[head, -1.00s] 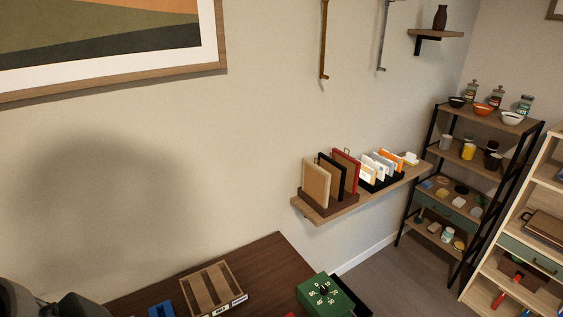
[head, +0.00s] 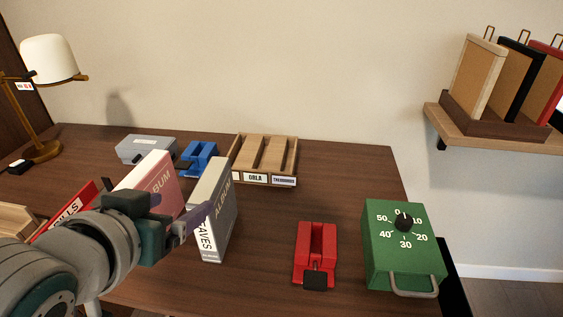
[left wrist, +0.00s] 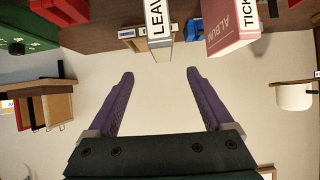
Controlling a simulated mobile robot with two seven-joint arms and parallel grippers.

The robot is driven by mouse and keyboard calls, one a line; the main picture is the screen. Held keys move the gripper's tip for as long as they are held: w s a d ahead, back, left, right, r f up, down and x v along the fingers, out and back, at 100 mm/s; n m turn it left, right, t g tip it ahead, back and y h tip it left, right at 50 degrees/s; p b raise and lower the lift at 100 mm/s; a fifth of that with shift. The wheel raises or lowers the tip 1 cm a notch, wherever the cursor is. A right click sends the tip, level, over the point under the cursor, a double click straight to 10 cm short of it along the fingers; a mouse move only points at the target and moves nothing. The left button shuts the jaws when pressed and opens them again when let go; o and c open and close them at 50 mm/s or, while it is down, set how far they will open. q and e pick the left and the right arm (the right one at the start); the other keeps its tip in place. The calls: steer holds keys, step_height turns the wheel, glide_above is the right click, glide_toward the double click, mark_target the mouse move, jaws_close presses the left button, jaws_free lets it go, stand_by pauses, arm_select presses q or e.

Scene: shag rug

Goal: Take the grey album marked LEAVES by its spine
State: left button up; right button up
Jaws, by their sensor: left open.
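The grey album marked LEAVES (head: 214,232) stands upright on the dark wooden desk in the head view, its white labelled spine facing me. My left gripper (head: 192,212) is at its left front, and the purple finger partly covers the spine lettering. In the left wrist view, which is upside down, the album (left wrist: 160,32) shows at the top centre, straight ahead of the fingers. My left gripper (left wrist: 160,74) is open and empty there, with a gap between its fingertips and the spine. My right gripper is in neither view.
A pink album (head: 150,176) stands close to the left of the grey one, with a red file (head: 72,207) further left. A blue stapler-like item (head: 198,157) and a wooden tray (head: 266,181) are behind. A red item (head: 315,250) and green timer box (head: 400,245) stand right.

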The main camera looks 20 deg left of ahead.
arm_select(q)
steer(key=t+b, duration=0.1)
steer(key=b, duration=0.5)
glide_toward(203, 227)
steer(key=x, duration=0.5)
steer(key=shift+w+a+f+n+t+b, duration=0.1)
steer(key=shift+w+f+n+t+b, duration=0.2)
steer(key=shift+w+f+b, duration=0.2)
steer(key=shift+y, duration=0.3)
steer(key=b+x, duration=0.1)
steer(key=x, duration=0.3)
steer(key=shift+w+r, duration=0.1)
steer(key=shift+w, duration=0.1)
steer(key=b+x, duration=0.2)
steer(key=x, duration=0.2)
steer(key=shift+w+a+f, duration=0.1)
steer(key=shift+a+f, duration=0.1)
steer(key=shift+w+a, duration=0.1)
steer(key=shift+w, duration=0.25)
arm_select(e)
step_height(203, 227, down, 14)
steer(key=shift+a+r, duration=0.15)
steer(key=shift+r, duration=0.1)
arm_select(q)
jaws_close()
